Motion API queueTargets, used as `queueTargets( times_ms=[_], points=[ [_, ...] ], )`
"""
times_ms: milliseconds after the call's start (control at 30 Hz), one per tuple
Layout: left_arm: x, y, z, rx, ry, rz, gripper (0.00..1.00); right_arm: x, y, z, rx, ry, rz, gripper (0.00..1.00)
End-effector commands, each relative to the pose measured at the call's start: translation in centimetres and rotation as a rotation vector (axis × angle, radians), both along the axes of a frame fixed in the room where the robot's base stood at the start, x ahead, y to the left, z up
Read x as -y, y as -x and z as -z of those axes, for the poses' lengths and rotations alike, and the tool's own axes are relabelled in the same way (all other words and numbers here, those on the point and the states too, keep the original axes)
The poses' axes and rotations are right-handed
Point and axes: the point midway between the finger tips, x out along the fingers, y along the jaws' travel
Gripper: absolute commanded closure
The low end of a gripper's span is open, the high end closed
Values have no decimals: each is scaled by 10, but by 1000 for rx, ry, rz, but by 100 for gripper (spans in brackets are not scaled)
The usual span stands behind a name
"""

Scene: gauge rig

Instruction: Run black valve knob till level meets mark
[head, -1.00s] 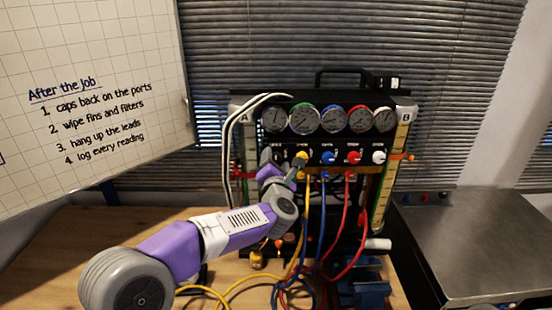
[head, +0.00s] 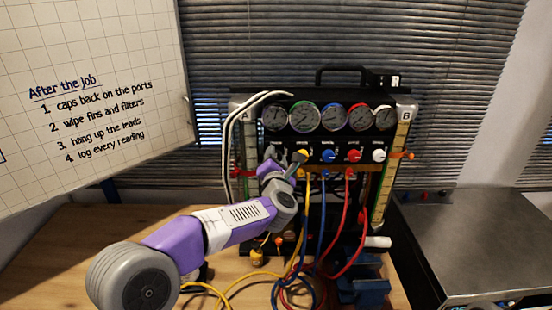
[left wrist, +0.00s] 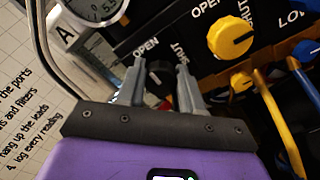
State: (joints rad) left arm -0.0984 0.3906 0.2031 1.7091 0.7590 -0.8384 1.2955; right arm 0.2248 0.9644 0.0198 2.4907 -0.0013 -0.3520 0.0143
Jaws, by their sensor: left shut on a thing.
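The black valve knob (left wrist: 159,76) sits at the left end of the valve row, between OPEN and SHUT labels. In the left wrist view my left gripper (left wrist: 160,84) has a finger on each side of it and is shut on it. In the head view the gripper (head: 281,160) hides the knob. Sight tube A (head: 251,152) stands at the rig's left and sight tube B (head: 396,168) at its right, with an orange marker (head: 403,155) beside B. The liquid levels are too small to read. My right gripper is not in view.
Yellow (left wrist: 230,38), blue (head: 328,156), red (head: 354,156) and white (head: 379,156) knobs continue the row. Gauges (head: 304,117) sit above. Yellow, blue and red hoses (head: 347,205) hang in front. A blue vise-like block (head: 362,288) stands on the bench.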

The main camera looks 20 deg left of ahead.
Motion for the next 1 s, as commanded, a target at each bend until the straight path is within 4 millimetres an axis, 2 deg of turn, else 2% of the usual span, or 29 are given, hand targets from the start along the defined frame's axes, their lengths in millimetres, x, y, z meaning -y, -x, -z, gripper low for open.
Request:
queueTargets(
  times_ms=[367,1000],
  points=[
    [0,0,0,-52,-183,0,95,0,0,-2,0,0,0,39],
    [1,0,-2,-219,-762,1,95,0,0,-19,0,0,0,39]
  ],
)
